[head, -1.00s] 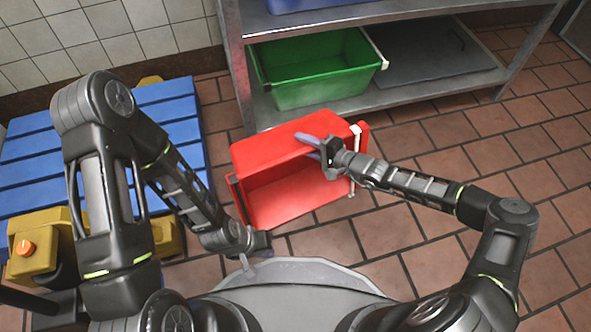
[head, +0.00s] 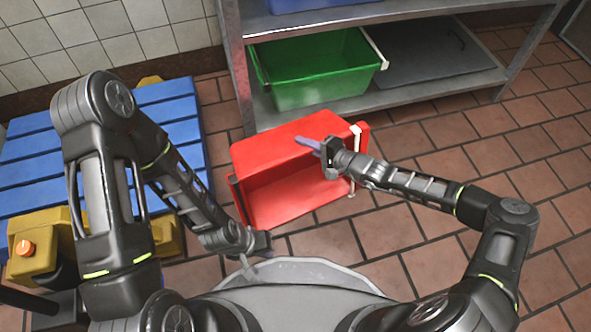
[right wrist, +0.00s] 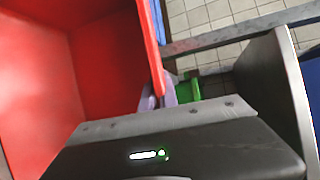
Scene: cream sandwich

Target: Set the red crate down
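The red crate (head: 283,146) is in the middle of the head view, tipped with its opening towards me; whether it touches the floor all along is hidden. My right gripper (head: 309,143) is at the front edge of its upper wall. In the right wrist view, the crate (right wrist: 70,75) fills the left side, and its rim runs between the two purple fingers of the right gripper (right wrist: 158,97), which close on it. My left gripper (head: 257,268) is below the crate's near left corner, apart from it, with fingers that look spread and empty.
A metal shelf (head: 420,100) stands behind the crate, with a green crate (head: 318,90) on its lower board and a blue one (head: 305,5) above. A blue pallet (head: 170,115) and yellow equipment (head: 40,240) are at left. Tiled floor (head: 440,235) is free at right.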

